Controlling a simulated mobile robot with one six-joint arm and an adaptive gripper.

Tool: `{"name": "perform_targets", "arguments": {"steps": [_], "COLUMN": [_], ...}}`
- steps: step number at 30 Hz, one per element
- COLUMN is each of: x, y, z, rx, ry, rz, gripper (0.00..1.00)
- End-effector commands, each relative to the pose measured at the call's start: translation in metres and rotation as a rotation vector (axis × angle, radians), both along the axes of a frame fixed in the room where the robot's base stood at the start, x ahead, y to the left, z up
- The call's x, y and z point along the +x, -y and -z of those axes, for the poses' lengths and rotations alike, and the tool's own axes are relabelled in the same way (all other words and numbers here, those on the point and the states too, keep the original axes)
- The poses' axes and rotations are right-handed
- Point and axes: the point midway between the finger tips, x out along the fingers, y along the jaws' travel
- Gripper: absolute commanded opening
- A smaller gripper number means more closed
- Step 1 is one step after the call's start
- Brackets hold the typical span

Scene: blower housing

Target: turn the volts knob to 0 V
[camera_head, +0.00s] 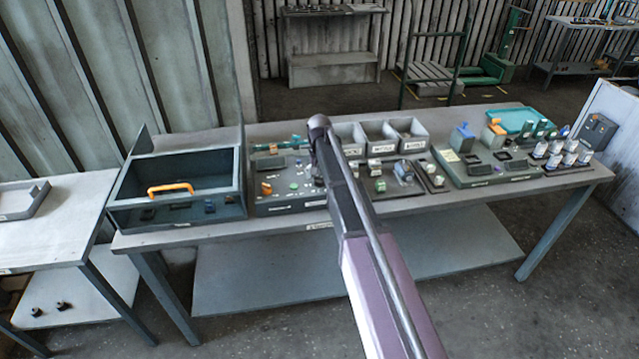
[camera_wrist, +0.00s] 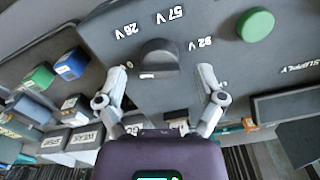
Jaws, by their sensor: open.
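The volts knob (camera_wrist: 158,56) is a dark round knob on a grey panel (camera_wrist: 215,70) in the wrist view. Labels reading 26 V, 57 V and 92 V stand around its upper side. A small white mark shows at its lower edge; I cannot tell whether it is a pointer or a label. My gripper (camera_wrist: 164,73) is open, with one fingertip on each side of the knob. A gap shows between each finger and the knob, and nothing is held. In the head view my arm hides the knob and most of the gripper.
A green round button (camera_wrist: 255,24) sits right of the knob, near a SUPPLY label. Blue and green blocks (camera_wrist: 55,70) lie left. On the workbench (camera_head: 300,236), an open-front box with an orange handle (camera_head: 170,188) stands left and grey bins (camera_head: 380,135) stand behind.

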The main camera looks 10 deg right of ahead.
Motion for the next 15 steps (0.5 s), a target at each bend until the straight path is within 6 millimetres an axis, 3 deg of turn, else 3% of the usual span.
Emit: {"name": "perform_targets", "arguments": {"steps": [4, 15], "x": [0.0, 0.0], "y": [0.0, 0.0], "z": [0.009, 0.0108], "rx": [0.0, 0.0], "ry": [0.0, 0.0], "rz": [0.0, 0.0], "gripper": [0.87, 0.87]}}
